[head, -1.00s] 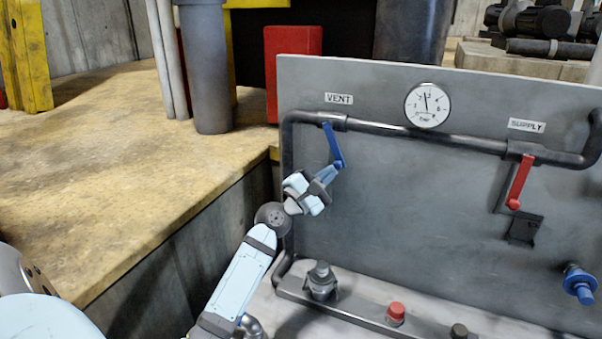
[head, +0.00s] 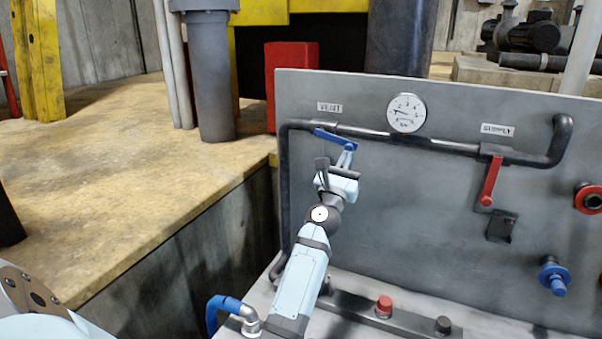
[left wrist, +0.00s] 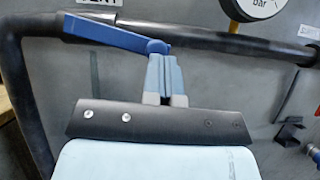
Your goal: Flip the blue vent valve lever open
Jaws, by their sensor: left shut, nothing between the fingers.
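The blue vent lever (head: 335,139) sits on the dark pipe under the VENT label (head: 329,107). It lies nearly along the pipe, tilted slightly down to the right. My left gripper (head: 346,157) is shut and empty, with its fingertips at the lever's free right end. The left wrist view shows the lever (left wrist: 112,33) with the closed fingertips (left wrist: 163,65) just below its round end. They look in contact or very close. My right gripper is not in view.
The gauge (head: 406,113) is right of the lever, with its needle toward the left. The red supply lever (head: 491,181) hangs down farther right. The grey panel (head: 420,220) stands behind my left arm. A blue-handled fitting (head: 222,306) is at lower left.

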